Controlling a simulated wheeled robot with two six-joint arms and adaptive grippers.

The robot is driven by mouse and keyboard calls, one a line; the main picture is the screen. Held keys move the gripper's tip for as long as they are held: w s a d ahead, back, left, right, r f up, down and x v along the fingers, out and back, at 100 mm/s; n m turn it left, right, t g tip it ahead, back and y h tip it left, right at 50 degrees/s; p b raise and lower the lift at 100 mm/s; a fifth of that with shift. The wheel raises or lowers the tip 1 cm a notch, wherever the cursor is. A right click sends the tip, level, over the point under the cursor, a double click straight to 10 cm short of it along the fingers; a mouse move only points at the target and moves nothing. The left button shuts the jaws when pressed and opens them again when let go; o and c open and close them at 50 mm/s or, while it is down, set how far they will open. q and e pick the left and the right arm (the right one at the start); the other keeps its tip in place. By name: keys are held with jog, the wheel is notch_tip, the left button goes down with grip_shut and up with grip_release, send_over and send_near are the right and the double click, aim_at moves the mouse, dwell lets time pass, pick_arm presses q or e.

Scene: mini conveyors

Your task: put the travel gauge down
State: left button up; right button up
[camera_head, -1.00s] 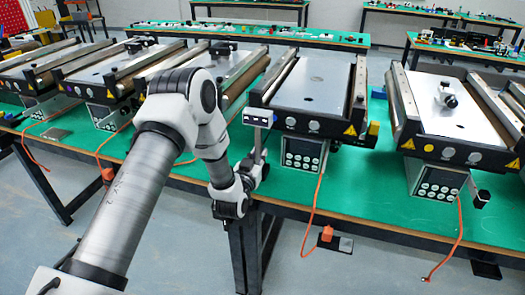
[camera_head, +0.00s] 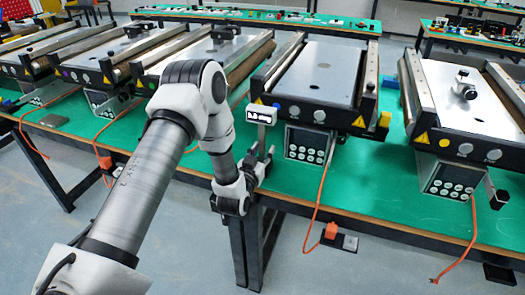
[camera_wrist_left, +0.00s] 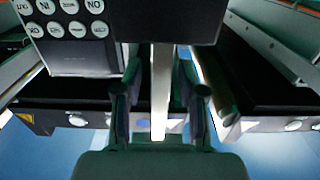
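The travel gauge (camera_head: 261,115) has a small pale box with a lit display on a thin post, upright before the middle conveyor. In the left wrist view its dark head (camera_wrist_left: 165,20) is at the top, and its silver post (camera_wrist_left: 160,95) runs down between my fingers. My left gripper (camera_head: 262,165) is around the post at the table's front edge. In the wrist view the left gripper (camera_wrist_left: 160,100) shows a narrow gap on each side of the post, so the fingers look open. The foot of the gauge is hidden. My right gripper is out of view.
The middle conveyor (camera_head: 325,75) stands close behind the gauge, with a keypad box (camera_head: 305,143) beside my gripper. Another conveyor (camera_head: 470,100) is at right, more at left. An orange cable (camera_head: 318,205) hangs over the edge.

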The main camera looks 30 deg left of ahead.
pick_arm(q)
jog(key=shift+r, duration=0.1)
jog(key=shift+s, duration=0.15)
jog(key=b+v, duration=0.1)
jog(key=v, duration=1)
jog(key=shift+s, duration=0.35)
